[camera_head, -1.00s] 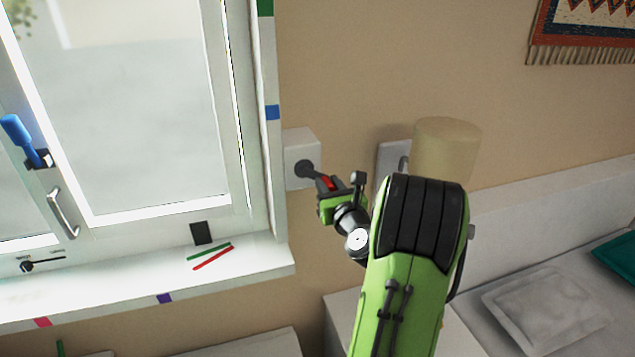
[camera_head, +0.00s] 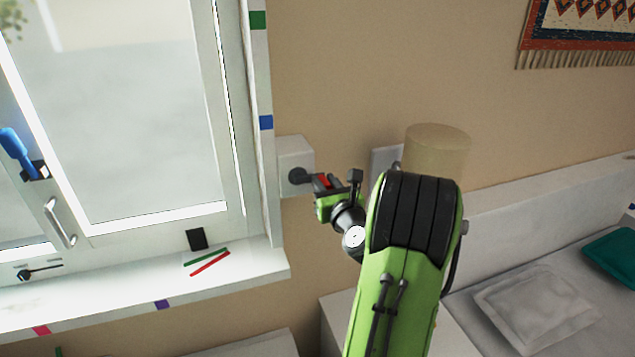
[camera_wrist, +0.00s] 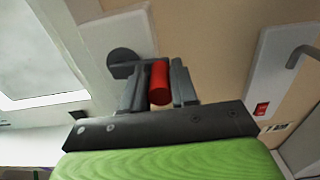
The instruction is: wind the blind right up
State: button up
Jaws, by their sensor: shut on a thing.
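A white winder box (camera_head: 295,160) is fixed to the wall just right of the window frame. Its dark round hub and crank (camera_head: 299,176) face the room, and the crank's red handle (camera_head: 323,181) sits between my fingers. My gripper (camera_head: 326,184) is shut on this handle, to the right of the hub. In the wrist view the red handle (camera_wrist: 159,82) stands between the two grey fingers (camera_wrist: 158,88), with the hub (camera_wrist: 123,62) to its upper left. The blind itself cannot be made out; the window pane (camera_head: 140,110) shows uncovered glass.
A white wall plate with a red switch (camera_wrist: 261,109) and a beige lamp (camera_head: 437,150) are right of my gripper. The sill (camera_head: 130,298) holds green and red sticks (camera_head: 208,262). A blue-handled object (camera_head: 17,152) is at the window. A bed with pillows (camera_head: 540,306) is at right.

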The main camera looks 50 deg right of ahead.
jog(key=shift+r+p, duration=0.35)
jog(key=shift+r, duration=0.5)
jog(key=shift+a, duration=0.1)
jog(key=shift+w+a+r+p, duration=0.15)
jog(key=shift+r+p, duration=0.25)
jog(key=shift+p, duration=0.1)
jog(key=shift+w+a+r+p, duration=0.1)
jog(key=shift+a+r+p, duration=0.05)
jog(key=shift+r+p, duration=0.3)
jog(key=shift+a+f, duration=0.15)
